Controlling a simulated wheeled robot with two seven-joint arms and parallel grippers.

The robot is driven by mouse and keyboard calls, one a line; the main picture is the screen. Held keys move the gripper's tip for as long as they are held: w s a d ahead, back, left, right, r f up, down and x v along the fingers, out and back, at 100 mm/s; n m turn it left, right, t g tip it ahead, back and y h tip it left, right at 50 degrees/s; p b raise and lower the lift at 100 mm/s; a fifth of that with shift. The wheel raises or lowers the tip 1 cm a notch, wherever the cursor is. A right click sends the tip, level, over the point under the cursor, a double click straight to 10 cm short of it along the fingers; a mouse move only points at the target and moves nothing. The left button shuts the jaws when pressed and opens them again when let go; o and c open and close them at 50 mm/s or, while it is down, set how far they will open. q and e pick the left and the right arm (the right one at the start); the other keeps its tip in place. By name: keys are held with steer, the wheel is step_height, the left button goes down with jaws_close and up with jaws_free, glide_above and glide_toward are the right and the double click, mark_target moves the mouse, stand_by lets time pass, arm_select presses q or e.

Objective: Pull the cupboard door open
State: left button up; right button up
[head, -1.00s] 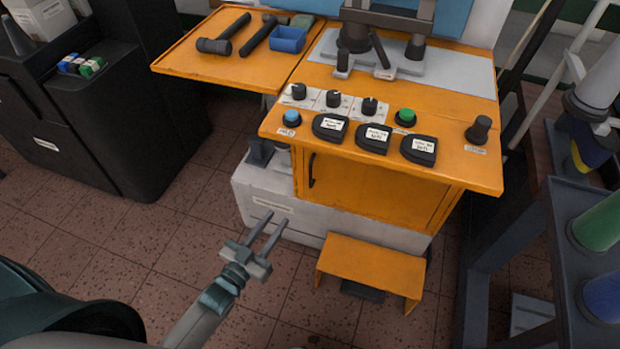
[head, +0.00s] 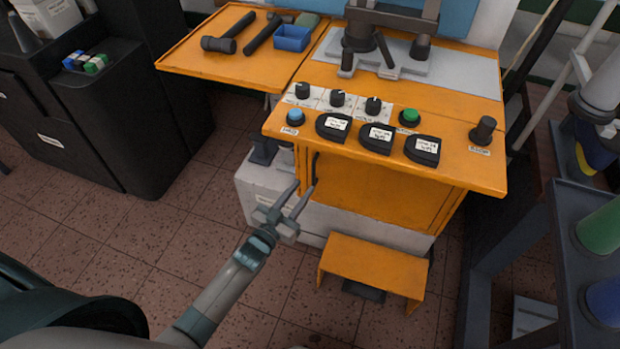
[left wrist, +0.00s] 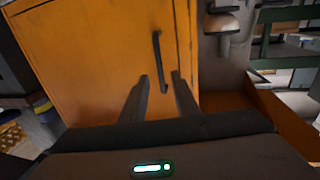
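The orange cupboard door (head: 375,194) is shut, under the control panel of the orange machine. It also fills much of the left wrist view (left wrist: 95,60). Its dark upright bar handle (left wrist: 160,62) is near the door's edge; in the head view the handle (head: 315,170) shows at the door's left side. My left gripper (head: 302,188) is open and empty, just in front of and below the handle. In the left wrist view its two fingers (left wrist: 160,85) point at the door, with the handle's lower end between their tips, apparently not gripped. My right gripper is not in view.
An orange step (head: 372,265) stands on the floor below the door. The control panel (head: 380,150) with knobs and buttons juts out above it. A dark rack (head: 500,270) stands at right, a black cabinet (head: 150,130) at left. Tiled floor between is clear.

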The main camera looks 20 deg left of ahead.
mark_target(313, 175)
arm_select(q)
steer(key=shift+x, duration=2.85)
jaws_close()
